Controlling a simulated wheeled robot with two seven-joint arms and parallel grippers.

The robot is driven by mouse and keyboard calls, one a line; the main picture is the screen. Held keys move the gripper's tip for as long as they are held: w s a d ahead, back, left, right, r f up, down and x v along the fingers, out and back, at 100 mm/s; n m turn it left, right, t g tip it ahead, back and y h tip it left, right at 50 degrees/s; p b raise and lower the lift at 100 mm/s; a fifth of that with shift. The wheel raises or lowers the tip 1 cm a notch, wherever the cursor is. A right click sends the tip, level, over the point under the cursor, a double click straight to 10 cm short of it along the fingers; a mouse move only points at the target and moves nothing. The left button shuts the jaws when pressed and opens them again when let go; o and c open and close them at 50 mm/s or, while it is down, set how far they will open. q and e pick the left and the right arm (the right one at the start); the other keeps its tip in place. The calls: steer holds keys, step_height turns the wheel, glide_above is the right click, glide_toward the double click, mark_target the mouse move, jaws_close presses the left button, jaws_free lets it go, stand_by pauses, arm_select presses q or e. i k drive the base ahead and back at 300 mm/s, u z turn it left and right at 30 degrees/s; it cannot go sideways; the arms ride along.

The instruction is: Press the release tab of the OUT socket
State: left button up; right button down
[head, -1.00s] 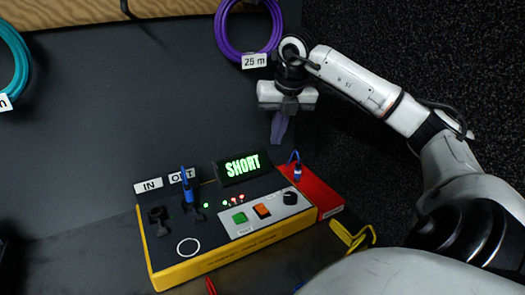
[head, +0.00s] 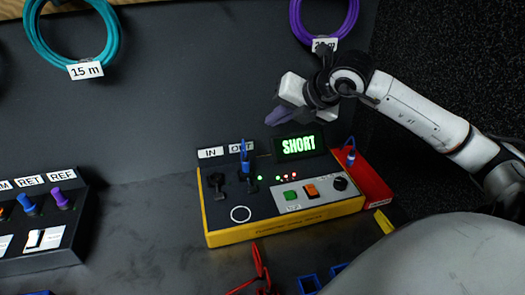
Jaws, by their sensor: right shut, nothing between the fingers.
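The yellow-sided tester box (head: 285,221) stands on the bench against the dark back wall. Its OUT label (head: 234,150) is partly covered by a blue plug (head: 245,158) standing upright in the OUT socket (head: 249,184). The release tab is too small to make out clearly. An IN socket (head: 216,181) is left of it, with no blue plug in it. The display (head: 299,145) reads SHORT. My right gripper (head: 274,117) is shut and empty, above and behind the box, apart from it, fingers pointing down-left. My left gripper is out of view.
A red block (head: 373,186) with a blue plug adjoins the box's right side. A dark panel (head: 50,258) with coloured plugs stands at left. Red-handled pliers (head: 261,266) and blue parts (head: 309,284) lie in front. Teal (head: 107,40) and purple (head: 352,22) cable coils hang on the wall.

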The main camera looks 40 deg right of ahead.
mark_target(251, 189)
steer(key=u, duration=2.1)
steer(key=i, duration=0.95)
steer(key=z, duration=2.8)
